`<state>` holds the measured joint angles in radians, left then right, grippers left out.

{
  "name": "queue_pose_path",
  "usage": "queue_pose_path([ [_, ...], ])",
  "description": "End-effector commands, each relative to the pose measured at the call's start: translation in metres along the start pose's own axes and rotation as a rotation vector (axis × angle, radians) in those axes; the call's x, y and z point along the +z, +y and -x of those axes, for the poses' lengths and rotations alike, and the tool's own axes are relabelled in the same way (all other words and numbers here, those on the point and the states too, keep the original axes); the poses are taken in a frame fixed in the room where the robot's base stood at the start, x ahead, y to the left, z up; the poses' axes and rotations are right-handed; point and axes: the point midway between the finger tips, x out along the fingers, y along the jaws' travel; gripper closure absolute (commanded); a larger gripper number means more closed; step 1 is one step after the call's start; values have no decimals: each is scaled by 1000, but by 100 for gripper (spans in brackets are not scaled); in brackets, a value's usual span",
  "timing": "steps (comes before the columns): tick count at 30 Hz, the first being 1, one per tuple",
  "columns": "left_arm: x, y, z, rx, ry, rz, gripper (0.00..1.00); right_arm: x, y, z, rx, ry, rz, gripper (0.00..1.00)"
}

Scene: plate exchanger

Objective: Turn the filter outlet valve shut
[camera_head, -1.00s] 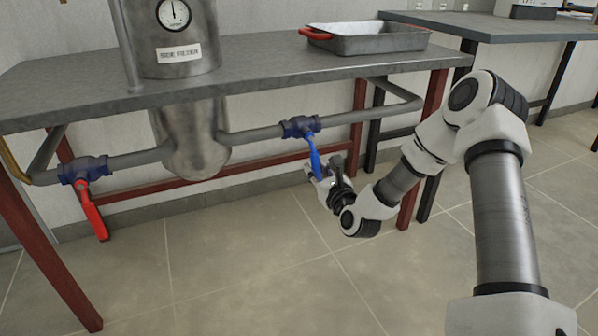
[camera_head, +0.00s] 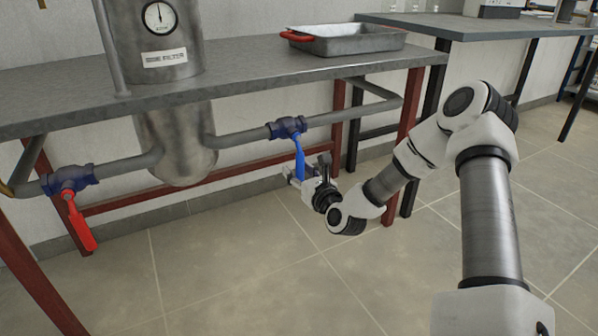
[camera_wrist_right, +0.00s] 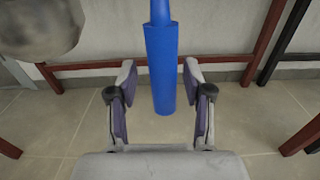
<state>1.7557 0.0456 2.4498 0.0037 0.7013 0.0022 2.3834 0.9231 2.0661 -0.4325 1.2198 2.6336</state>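A valve with a blue lever (camera_head: 299,160) sits on the pipe to the right of the steel vessel (camera_head: 178,145), below the bench top. Its lever hangs down. A valve with a red lever (camera_head: 80,225) sits on the pipe to the left, its lever hanging down and slanting right. I cannot read which valve is the outlet. My right gripper (camera_head: 302,180) is at the lower end of the blue lever. In the right wrist view, the blue lever (camera_wrist_right: 161,75) stands between the open fingers of the gripper (camera_wrist_right: 159,72), with a gap on each side. My left gripper is not in view.
The bench top (camera_head: 250,70) lies above the pipes, with a grey tray (camera_head: 350,42) on it. A red bench leg (camera_head: 409,140) stands behind my right forearm. A second table (camera_head: 480,28) is at the back right. The floor (camera_head: 250,270) in front is clear.

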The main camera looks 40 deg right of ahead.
Motion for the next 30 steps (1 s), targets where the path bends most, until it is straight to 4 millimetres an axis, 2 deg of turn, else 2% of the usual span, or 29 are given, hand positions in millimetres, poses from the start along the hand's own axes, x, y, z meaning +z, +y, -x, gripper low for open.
queue_pose_path([
  [8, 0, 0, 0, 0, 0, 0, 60, 0, -1, 2, -3, -1, 0, 49],
  [11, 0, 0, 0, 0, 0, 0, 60, 0, -2, 12, -4, 0, -4, 49],
  [18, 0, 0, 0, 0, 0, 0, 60, 0, -1, 55, -5, -1, -10, 49],
  [21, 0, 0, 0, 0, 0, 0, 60, 0, -2, 65, -6, 0, -7, 49],
  [30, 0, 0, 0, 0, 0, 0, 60, 0, 1, 75, 1, -1, 1, 49],
])
